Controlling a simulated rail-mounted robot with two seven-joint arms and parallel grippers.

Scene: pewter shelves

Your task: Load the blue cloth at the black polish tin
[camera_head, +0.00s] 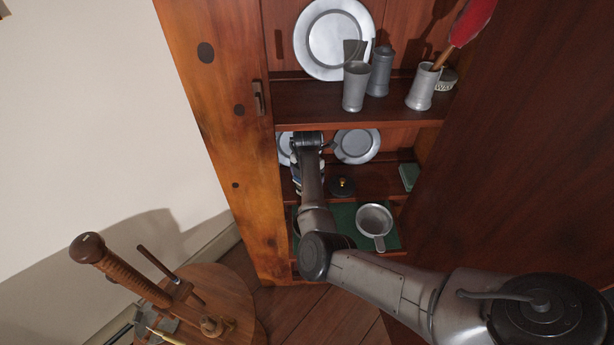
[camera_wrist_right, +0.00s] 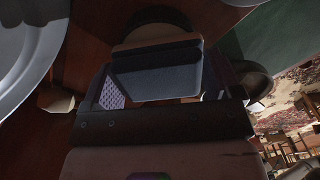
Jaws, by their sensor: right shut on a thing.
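The black polish tin (camera_head: 342,186), a small dark round thing with a yellowish spot on top, sits on the middle shelf in the head view, just right of my right arm. In the wrist view a dark round shape (camera_wrist_right: 152,16) beyond the fingers looks like this tin. My right gripper (camera_wrist_right: 160,80) is shut on a flat dark blue-grey piece with a tan edge, which looks like the blue cloth (camera_wrist_right: 156,82). I cannot tell whether it touches the tin. In the head view my right wrist (camera_head: 307,142) hides the held thing. My left gripper is out of view.
Pewter plates (camera_head: 357,146) lean at the back of the middle shelf. Mugs (camera_head: 355,86) and a large plate (camera_head: 334,40) stand on the shelf above. A pewter pan (camera_head: 374,219) rests on green cloth (camera_head: 344,216) below. A green box (camera_head: 409,176) sits at the right.

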